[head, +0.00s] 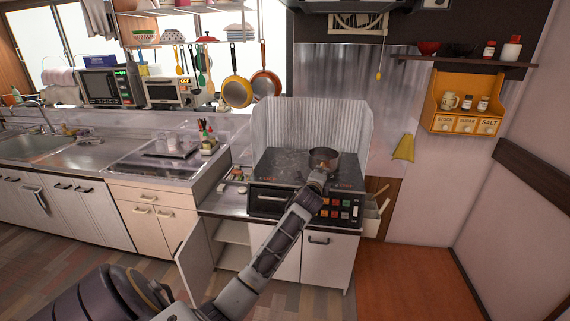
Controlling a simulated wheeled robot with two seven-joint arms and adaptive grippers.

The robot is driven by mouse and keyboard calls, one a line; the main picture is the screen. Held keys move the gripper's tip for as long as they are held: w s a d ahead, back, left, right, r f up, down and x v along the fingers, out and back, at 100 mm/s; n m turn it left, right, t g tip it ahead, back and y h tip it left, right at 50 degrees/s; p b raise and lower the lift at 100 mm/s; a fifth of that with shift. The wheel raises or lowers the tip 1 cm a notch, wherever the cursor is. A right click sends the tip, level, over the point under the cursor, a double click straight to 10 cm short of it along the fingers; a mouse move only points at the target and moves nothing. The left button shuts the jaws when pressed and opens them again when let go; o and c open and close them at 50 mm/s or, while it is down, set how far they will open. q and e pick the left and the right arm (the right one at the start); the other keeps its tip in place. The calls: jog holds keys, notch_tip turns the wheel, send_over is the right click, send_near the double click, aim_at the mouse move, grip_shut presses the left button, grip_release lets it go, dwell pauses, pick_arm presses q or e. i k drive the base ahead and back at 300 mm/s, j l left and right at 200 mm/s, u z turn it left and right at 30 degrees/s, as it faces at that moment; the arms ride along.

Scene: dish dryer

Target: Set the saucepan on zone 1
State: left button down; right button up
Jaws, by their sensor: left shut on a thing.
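A dark saucepan (323,154) with a brownish inside is over the right part of the black cooktop (276,164). My left gripper (319,178) is at the pan's near side and is shut on its handle, which is mostly hidden by the gripper. The pan looks upright. I cannot tell whether its base touches the cooktop or hangs just above it. The zone markings are too small to read. My right gripper is not in view.
A corrugated metal splash guard (312,125) stands around the back and sides of the cooktop. A cabinet door (195,262) hangs open below left. The left part of the cooktop is clear.

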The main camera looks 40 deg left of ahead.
aim_at(284, 169)
jog(key=j, duration=0.45)
jog(key=i+j, duration=0.15)
jog(key=j, duration=0.8)
jog(key=i, duration=0.05)
